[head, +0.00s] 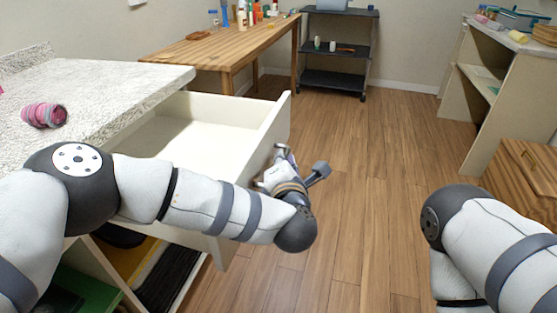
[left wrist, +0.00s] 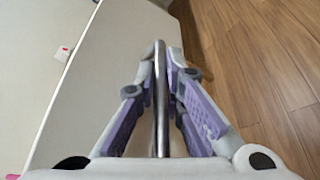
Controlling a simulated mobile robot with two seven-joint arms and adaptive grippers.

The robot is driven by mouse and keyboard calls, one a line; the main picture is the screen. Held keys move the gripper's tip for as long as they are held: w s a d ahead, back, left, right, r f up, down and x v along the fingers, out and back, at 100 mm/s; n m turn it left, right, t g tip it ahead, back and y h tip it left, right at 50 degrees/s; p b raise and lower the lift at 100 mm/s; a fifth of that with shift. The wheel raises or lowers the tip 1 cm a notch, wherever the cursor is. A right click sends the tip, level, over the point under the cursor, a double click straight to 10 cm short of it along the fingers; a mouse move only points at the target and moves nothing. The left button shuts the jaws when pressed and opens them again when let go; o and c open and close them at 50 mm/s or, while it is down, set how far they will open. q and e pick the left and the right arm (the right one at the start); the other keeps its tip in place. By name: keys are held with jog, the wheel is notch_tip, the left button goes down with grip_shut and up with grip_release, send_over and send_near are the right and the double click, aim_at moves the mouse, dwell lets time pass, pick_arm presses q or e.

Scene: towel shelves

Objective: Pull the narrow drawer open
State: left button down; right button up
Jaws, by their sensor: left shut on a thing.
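The narrow drawer (head: 185,135) is white and stands pulled out from under a speckled counter at the left of the head view. Its inside looks empty. My left gripper (head: 283,158) is at the drawer's front face. In the left wrist view, the left gripper (left wrist: 160,75) has its purple-padded fingers on both sides of a metal bar handle (left wrist: 160,110) and is shut on it. The drawer front (left wrist: 105,70) lies behind the handle in that view. My right arm shows at the lower right of the head view, but its gripper is out of view.
A rolled pink towel (head: 44,115) lies on the speckled counter (head: 110,80). Open shelves with dark and green items are below the drawer. A wooden table (head: 215,52) with bottles and a black cart (head: 338,50) stand at the back. The wooden floor (head: 370,170) is clear in the middle.

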pick_arm(q)
jog(key=c, duration=1.7)
grip_release()
jog(key=shift+s, duration=0.1)
jog(key=v, duration=1.2)
